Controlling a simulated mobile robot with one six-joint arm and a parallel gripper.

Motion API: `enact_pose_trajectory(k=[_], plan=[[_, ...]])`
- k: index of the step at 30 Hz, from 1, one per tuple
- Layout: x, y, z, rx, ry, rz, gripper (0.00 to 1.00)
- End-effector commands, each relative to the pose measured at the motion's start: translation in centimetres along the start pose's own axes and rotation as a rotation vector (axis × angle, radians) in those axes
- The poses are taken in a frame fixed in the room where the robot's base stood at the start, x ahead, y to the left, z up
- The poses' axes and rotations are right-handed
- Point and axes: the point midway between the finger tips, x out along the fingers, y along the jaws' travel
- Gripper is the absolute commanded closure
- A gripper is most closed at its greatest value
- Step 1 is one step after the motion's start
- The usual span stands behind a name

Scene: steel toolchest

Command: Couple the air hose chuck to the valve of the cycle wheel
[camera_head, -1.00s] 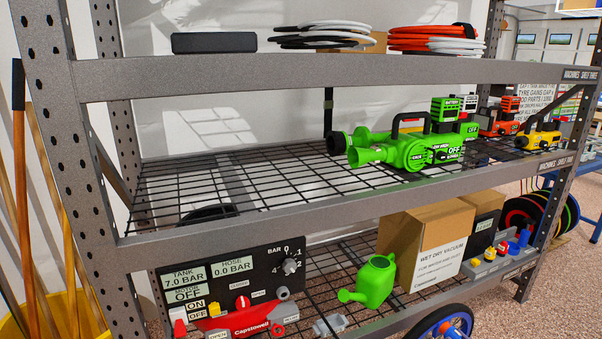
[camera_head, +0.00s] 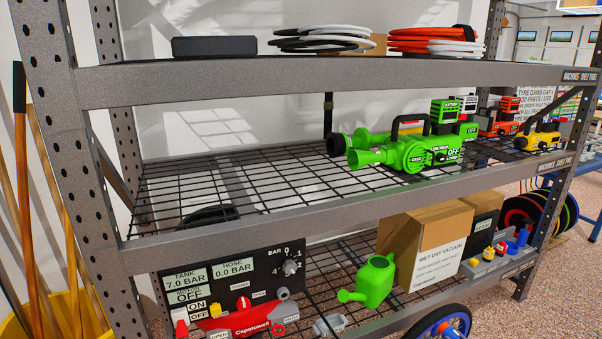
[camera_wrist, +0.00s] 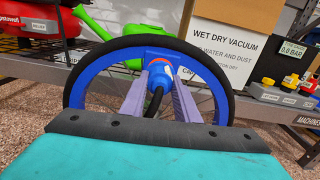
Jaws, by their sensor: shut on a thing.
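In the wrist view my gripper (camera_wrist: 160,85) has its two purple fingers shut on the blue air hose chuck (camera_wrist: 159,76). A black hose (camera_wrist: 154,103) runs down from the chuck between the fingers. The cycle wheel (camera_wrist: 88,66), with a black tyre and blue rim, stands upright behind the chuck, which overlaps the wheel's middle in the picture. I cannot tell whether the chuck touches the wheel. The valve cannot be made out. In the head view the wheel (camera_head: 434,323) shows only its top at the bottom edge, and my gripper is out of view.
The red compressor (camera_head: 238,323) sits on the low shelf, its panel (camera_head: 233,283) reading tank 7.0 bar, hose 0.0 bar, motor off. A green watering can (camera_head: 374,282) and a wet dry vacuum box (camera_head: 425,240) stand behind the wheel. Shelf edge (camera_wrist: 262,108) runs close behind it.

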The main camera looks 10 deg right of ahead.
Motion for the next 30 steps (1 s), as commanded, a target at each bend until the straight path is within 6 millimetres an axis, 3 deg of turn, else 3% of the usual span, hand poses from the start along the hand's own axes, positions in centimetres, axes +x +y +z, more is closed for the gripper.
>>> enact_pose_trajectory(k=[19,20,23,30], plan=[[0.14,0.18,0.01,0.037,-0.001,0.004,1.00],[0.14,0.18,0.01,0.037,-0.001,0.004,0.67],[0.13,0.16,0.01,0.037,-0.001,0.004,0.50],[0.07,0.05,0.01,0.036,0.000,0.001,0.50]])
